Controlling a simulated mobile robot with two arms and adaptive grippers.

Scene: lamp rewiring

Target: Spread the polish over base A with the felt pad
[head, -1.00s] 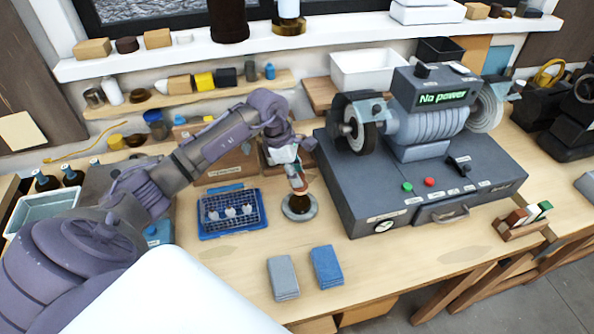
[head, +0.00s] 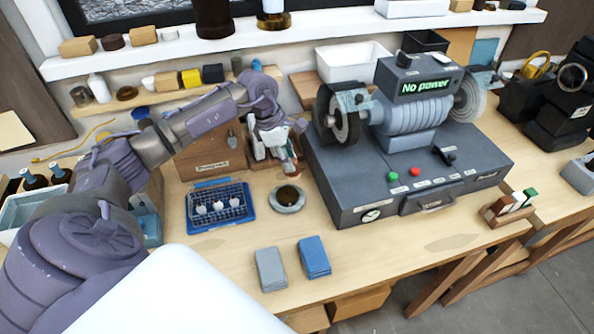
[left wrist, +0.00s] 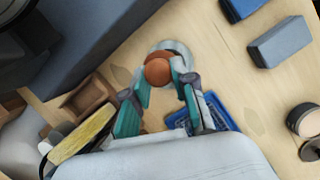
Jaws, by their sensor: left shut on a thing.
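Base A, as I take it, is a round grey disc (head: 288,199) with a dark brown middle, flat on the bench; no label is readable. My left gripper (head: 287,165) is just behind and above it in the head view. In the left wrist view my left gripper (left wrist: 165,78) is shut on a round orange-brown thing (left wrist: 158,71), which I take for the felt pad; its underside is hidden. The disc's pale rim (left wrist: 172,47) shows behind it. I cannot tell for sure whether they touch. My right gripper is not in view.
A blue tray (head: 213,222) with small white pieces lies left of the disc. A grey polishing machine (head: 408,185) reading "No power" stands to the right. Grey (head: 271,270) and blue (head: 315,257) cloth stacks lie in front. Bench between them is clear.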

